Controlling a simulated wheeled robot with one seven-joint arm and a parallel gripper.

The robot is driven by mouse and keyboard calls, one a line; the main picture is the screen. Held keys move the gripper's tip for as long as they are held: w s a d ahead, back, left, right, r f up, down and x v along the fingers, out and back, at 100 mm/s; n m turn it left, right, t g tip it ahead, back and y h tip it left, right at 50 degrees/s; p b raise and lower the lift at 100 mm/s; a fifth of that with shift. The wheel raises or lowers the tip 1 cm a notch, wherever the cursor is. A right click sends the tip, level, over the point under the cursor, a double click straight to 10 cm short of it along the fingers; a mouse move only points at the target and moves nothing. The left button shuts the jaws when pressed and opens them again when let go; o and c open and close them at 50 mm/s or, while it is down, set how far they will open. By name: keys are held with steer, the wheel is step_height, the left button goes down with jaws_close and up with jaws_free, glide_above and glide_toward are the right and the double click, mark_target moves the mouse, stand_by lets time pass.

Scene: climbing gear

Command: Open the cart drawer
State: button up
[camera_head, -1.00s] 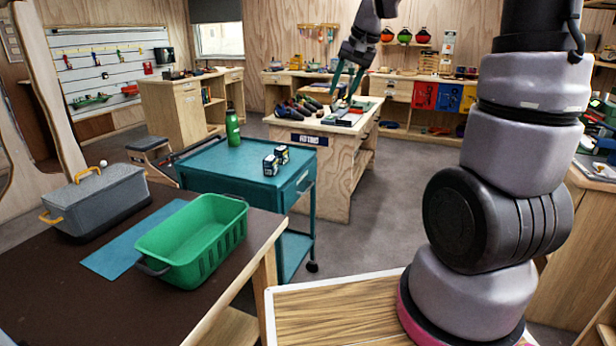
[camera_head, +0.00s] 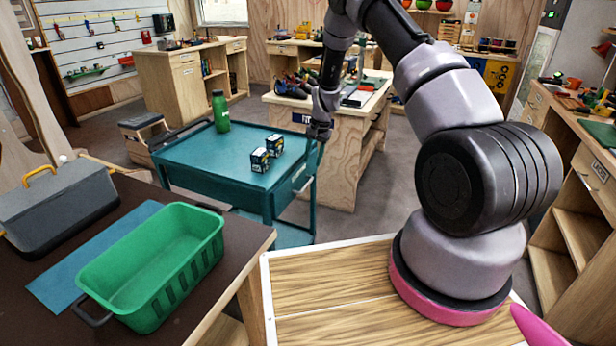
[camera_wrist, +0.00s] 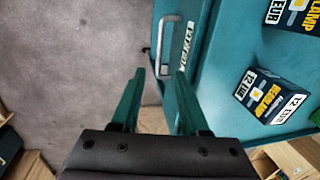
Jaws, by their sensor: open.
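The teal cart (camera_head: 190,162) stands in the middle of the head view. Its drawer front (camera_head: 297,180) is on the right side and looks closed. In the wrist view, the drawer front (camera_wrist: 185,58) carries a white label, and a silver bar handle (camera_wrist: 161,45) stands out from it. My gripper (camera_head: 318,137) hangs at the cart's right edge in the head view, its fingertips hard to make out against the cart. In the wrist view, my gripper (camera_wrist: 160,76) is open and empty. Its two teal fingers point toward the handle, with the handle lying between and beyond the tips.
Two headlamp boxes (camera_head: 261,160) and a green bottle (camera_head: 220,111) stand on the cart top. A wooden workbench (camera_head: 334,125) with tools is close behind the gripper. A green basket (camera_head: 160,262) and a grey toolbox (camera_head: 60,205) sit on the dark table at left.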

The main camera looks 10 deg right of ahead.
mark_target(308, 185)
steer(key=f, duration=0.3)
steer(key=a+f, duration=0.1)
steer(key=f, duration=0.2)
steer(key=w+f, duration=0.1)
steer(key=f, duration=0.3)
steer(key=shift+a, duration=0.3)
jaws_close()
stand_by(1.0)
